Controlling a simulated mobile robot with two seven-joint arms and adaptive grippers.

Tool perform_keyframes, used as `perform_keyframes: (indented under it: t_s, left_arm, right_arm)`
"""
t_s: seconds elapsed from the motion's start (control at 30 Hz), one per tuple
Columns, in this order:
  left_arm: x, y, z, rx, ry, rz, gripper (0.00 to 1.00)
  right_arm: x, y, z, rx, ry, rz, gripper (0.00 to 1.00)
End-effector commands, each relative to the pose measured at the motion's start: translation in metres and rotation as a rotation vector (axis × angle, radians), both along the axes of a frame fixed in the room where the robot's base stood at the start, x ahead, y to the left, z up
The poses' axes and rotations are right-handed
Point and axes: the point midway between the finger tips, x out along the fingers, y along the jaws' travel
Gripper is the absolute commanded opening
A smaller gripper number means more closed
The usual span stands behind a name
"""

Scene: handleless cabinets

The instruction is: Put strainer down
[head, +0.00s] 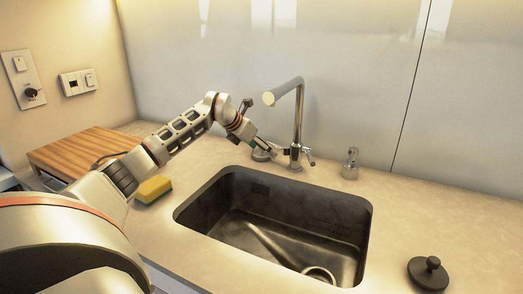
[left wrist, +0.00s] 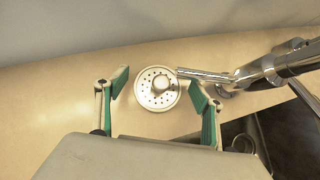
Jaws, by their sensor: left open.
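The strainer (left wrist: 146,97) is a round, light metal disc with small holes and a central knob. It lies on the counter behind the sink, left of the tap's base. In the head view the strainer (head: 261,155) is small and partly covered by my gripper. My left gripper (head: 262,143) reaches over it. In the left wrist view my left gripper (left wrist: 160,87) is open, its green-padded fingers on either side of the strainer with visible gaps. My right gripper is not in view.
The chrome tap (head: 297,120) stands close to the right of my gripper. The dark sink (head: 290,225) opens in front. A yellow sponge (head: 154,189), wooden board (head: 80,152), soap dispenser (head: 350,164) and black stopper (head: 428,273) are on the counter. The right counter is mostly clear.

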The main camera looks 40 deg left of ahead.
Motion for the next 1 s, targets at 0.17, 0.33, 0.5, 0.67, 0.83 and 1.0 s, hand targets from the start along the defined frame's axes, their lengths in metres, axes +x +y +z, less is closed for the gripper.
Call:
perform_keyframes:
  t_s: [0.17, 0.33, 0.5, 0.67, 0.83, 1.0]
  left_arm:
    - [-0.019, 0.004, 0.024, 0.006, -0.003, 0.002, 0.68]
    - [-0.043, 0.006, 0.051, 0.006, -0.003, 0.002, 0.68]
    - [-0.063, 0.007, 0.073, 0.005, -0.001, 0.000, 0.68]
    - [-0.074, 0.008, 0.085, 0.003, -0.001, 0.001, 0.68]
    - [-0.078, 0.008, 0.089, 0.001, -0.001, 0.001, 0.68]
    - [-0.078, 0.008, 0.089, 0.001, -0.001, 0.001, 0.68]
  right_arm:
    - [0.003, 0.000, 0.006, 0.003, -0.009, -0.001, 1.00]
    - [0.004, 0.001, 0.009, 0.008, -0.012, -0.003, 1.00]
    - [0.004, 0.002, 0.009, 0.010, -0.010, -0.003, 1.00]
    - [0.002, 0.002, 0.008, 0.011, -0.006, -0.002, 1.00]
    - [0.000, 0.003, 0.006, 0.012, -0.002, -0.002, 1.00]
    - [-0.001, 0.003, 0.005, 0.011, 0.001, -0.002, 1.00]
